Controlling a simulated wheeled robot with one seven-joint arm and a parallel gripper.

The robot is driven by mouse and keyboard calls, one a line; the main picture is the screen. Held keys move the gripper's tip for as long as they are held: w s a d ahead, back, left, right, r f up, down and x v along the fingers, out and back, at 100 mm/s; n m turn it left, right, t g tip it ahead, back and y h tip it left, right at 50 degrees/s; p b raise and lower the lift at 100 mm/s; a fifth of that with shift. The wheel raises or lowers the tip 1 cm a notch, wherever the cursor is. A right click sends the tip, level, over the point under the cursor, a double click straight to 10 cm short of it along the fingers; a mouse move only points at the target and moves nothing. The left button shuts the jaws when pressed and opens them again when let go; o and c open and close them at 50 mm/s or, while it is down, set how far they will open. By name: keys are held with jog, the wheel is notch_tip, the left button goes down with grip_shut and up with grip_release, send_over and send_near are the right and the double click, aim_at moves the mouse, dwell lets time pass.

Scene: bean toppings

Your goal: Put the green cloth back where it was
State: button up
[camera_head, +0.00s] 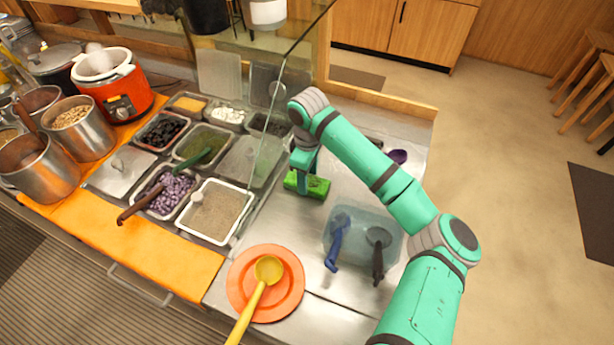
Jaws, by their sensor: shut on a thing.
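The green cloth (314,186) is a small, bright green folded piece near the middle of the view, over the steel counter right of the glass panel. My gripper (304,182) points down at it and is shut on its left part. The fingertips are partly hidden by the cloth. I cannot tell whether the cloth rests on the counter or is held just above it.
A clear blue bin (345,212) with blue and black-handled tools stands just below right. An orange plate (236,282) with a yellow ladle lies lower left. A glass panel (283,110) and topping trays border the left. Bare steel counter (285,222) lies between.

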jog(key=shift+f, duration=0.1)
jog(key=o, duration=0.9)
jog(key=shift+o, duration=0.2)
notch_tip(320, 180, up, 12)
jog(key=shift+r, duration=0.2)
